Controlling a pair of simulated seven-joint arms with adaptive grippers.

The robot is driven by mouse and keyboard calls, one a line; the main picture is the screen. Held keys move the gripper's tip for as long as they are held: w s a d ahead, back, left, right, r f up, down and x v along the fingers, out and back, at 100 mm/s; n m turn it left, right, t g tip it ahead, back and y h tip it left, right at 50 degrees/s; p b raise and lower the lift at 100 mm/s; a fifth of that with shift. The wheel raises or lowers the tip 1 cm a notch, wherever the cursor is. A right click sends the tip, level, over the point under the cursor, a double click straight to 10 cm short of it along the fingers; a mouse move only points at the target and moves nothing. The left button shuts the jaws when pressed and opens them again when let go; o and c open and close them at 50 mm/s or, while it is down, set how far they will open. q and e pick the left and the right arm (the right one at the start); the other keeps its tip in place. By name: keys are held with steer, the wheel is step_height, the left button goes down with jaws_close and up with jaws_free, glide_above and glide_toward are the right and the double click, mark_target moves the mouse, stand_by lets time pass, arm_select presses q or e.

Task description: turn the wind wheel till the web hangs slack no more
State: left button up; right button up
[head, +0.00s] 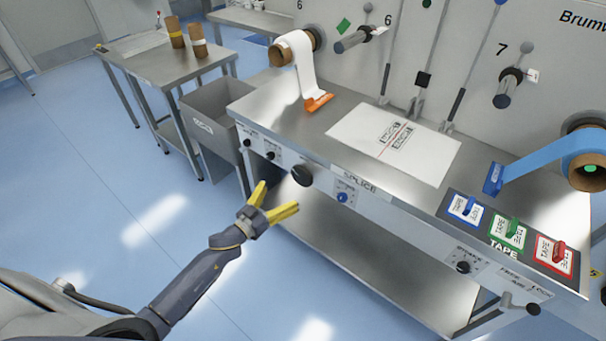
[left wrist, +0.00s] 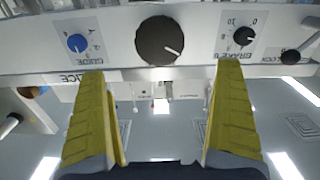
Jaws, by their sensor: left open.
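The large black wheel with a white mark, which I take for the wind wheel (head: 302,175), is on the bench's front panel. It also shows large in the left wrist view (left wrist: 159,40). My left gripper (head: 279,198) is open, its yellow fingers spread just in front of and below the wheel. In the left wrist view the fingers (left wrist: 160,72) point at the panel with the wheel between them, apart from it. The white web (head: 306,72) comes off the roll at station 6 down to an orange clip (head: 318,102); its slackness is hard to judge. My right gripper is not in view.
A blue knob (head: 342,197) and a small black knob (head: 270,155) flank the wheel. A blue web (head: 545,155) runs from the right roll to a blue clip. Tape holders (head: 508,233) sit front right. A grey bin (head: 210,120) stands left; the floor before the bench is clear.

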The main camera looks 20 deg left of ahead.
mark_target(300, 177)
arm_select(q)
steer(key=x, duration=1.2)
steer(key=shift+w+d, duration=0.1)
steer(key=shift+w, duration=0.15)
steer(key=c, duration=1.2)
steer(key=shift+o, duration=0.2)
steer(key=shift+m, duration=0.3)
